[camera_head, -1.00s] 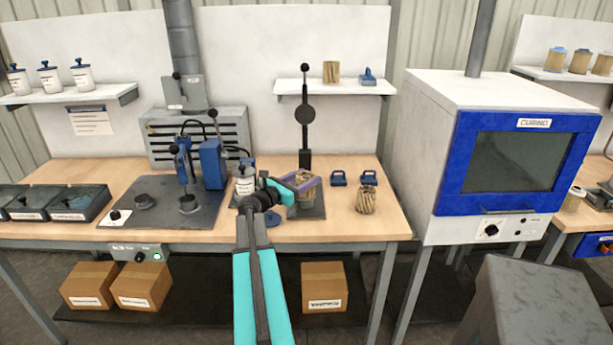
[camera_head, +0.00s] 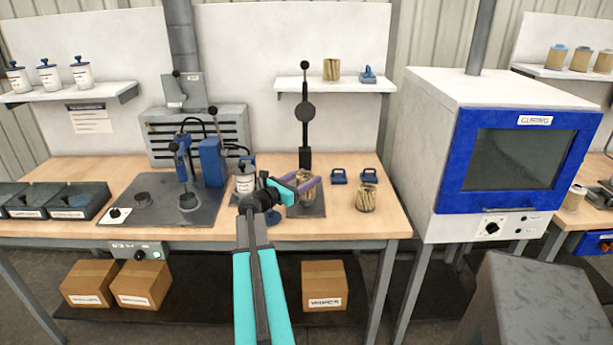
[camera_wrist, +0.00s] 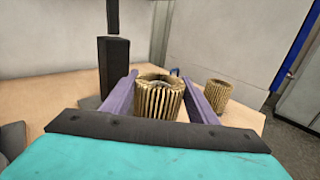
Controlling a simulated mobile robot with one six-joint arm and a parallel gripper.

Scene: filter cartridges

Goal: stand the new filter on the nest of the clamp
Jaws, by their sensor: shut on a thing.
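My gripper (camera_head: 306,184) has its purple fingers shut on a tan pleated filter (camera_wrist: 160,100). The filter is upright between the fingers in the wrist view, and the fingers partly cover it in the head view. It is over or near the dark base plate (camera_head: 306,211) of the black lever stand; the gap beneath is hard to judge. The blue clamp (camera_head: 211,163) stands to the left on a grey plate, with a dark round nest (camera_head: 188,203) at its front. I see no filter on that nest.
A second pleated filter (camera_head: 366,199) stands right of my gripper, near two blue caps (camera_head: 339,177). The black lever post (camera_head: 305,130) rises behind the gripper. A white canister (camera_head: 245,180) stands between gripper and clamp. A dark ring (camera_head: 143,200) sits on the grey plate.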

